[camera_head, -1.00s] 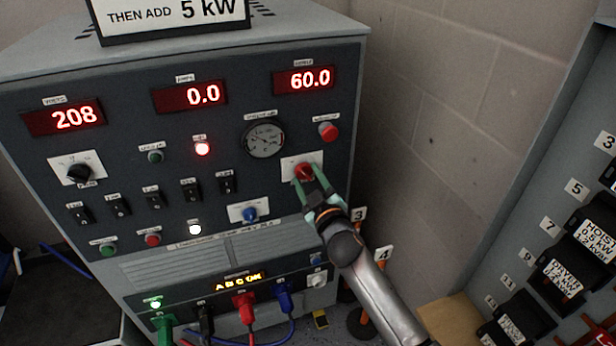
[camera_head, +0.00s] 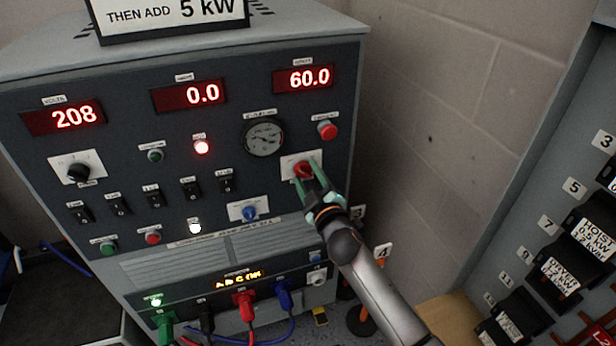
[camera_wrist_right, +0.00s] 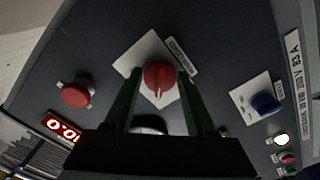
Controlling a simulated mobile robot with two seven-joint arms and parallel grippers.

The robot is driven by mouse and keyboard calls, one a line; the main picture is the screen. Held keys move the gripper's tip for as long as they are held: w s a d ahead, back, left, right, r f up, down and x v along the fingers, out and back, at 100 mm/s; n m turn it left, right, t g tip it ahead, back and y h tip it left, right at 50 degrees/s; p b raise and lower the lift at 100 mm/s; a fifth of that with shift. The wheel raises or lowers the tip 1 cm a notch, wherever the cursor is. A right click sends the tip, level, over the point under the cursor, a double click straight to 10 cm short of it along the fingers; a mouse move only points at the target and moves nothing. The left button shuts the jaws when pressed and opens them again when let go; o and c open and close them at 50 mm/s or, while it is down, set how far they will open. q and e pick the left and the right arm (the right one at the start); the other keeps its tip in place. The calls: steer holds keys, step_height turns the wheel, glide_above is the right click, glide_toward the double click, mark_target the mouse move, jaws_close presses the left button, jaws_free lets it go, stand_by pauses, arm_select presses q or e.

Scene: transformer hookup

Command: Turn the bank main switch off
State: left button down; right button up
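A red rotary knob (camera_head: 303,169) on a white square plate sits at the right of the load bank's front panel, below the red round button. My left gripper is not in view.
A red button (camera_head: 327,130) sits above the knob, a gauge (camera_head: 264,138) to its left and a blue knob (camera_head: 249,213) below left. Displays read 208, 0.0 and 60.0. Coloured cables (camera_head: 244,300) plug in low. A rack of labelled blocks (camera_head: 559,276) stands at the right.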

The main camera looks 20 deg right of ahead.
steer(key=o, duration=0.4)
steer(key=shift+s, duration=0.1)
steer(key=s, duration=1.2)
steer(key=shift+s+d, duration=0.15)
steer(key=shift+d, duration=0.1)
steer(key=s+f+m+g+p, duration=0.2)
steer(key=s+f+g, duration=0.1)
steer(key=s+f, duration=0.3)
steer(key=s+a+f+m+g+y+p, duration=0.1)
steer(key=s+f+m+g+p, duration=0.1)
steer(key=s+f, duration=0.4)
steer(key=s+a+f+m+g+p, duration=0.1)
steer(key=s+f+m+g+p, duration=0.1)
steer(key=s+f, duration=0.5)
steer(key=shift+s+m+g+y, duration=0.4)
steer(key=shift+s+m+g, duration=0.35)
steer(key=shift+s, duration=0.75)
